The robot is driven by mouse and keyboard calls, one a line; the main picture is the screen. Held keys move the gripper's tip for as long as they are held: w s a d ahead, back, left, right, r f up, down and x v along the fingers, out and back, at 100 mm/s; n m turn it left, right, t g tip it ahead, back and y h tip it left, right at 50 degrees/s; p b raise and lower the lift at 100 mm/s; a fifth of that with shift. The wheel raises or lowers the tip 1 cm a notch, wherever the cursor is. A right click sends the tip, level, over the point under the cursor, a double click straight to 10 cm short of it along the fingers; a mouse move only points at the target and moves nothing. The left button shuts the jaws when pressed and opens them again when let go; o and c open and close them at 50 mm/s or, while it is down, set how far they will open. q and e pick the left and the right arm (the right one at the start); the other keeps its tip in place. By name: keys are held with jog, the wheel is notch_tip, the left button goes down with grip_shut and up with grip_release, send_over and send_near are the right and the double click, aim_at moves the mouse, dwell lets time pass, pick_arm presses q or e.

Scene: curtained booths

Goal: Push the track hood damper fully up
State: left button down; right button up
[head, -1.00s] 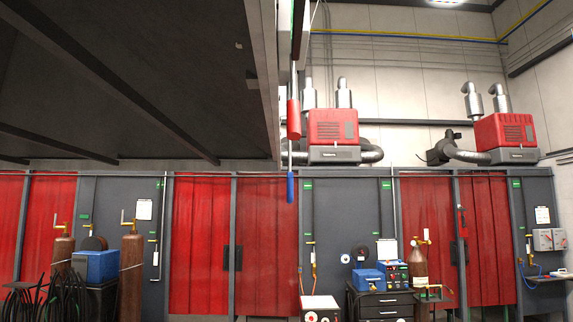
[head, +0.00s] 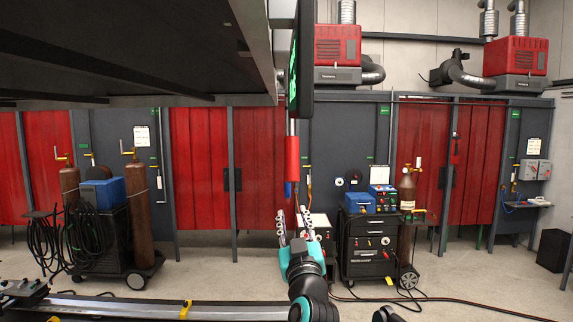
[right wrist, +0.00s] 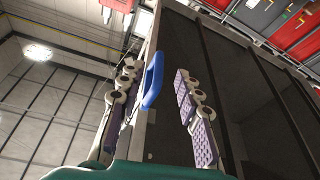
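The dark track hood (head: 120,50) fills the upper left of the head view. A red cylinder (head: 292,158) hangs below its right edge, with a blue handle (head: 288,190) under it. The blue handle also shows as a loop in the right wrist view (right wrist: 152,82), between the fingers in the picture. My right gripper (head: 294,215) is open just below the handle in the head view, its fingers pointing up. In the right wrist view its fingers (right wrist: 156,78) stand apart with no visible contact. The damper's position cannot be told. My left gripper is not in view.
A dark panel with a green face (head: 302,60) hangs at the hood's edge above the red cylinder. A black tool cart (head: 370,245) stands behind and right of my right gripper. Red curtains (head: 200,165) line the back. A hose lies on the floor at right.

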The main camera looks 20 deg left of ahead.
aim_at(287, 192)
jog(key=x, duration=0.3)
jog(key=r+p+x, duration=0.1)
jog(key=x, duration=0.4)
jog(key=shift+a+r, duration=0.3)
jog(key=shift+r, duration=0.1)
jog(key=shift+s, duration=0.1)
jog(key=shift+p, duration=0.3)
grip_shut()
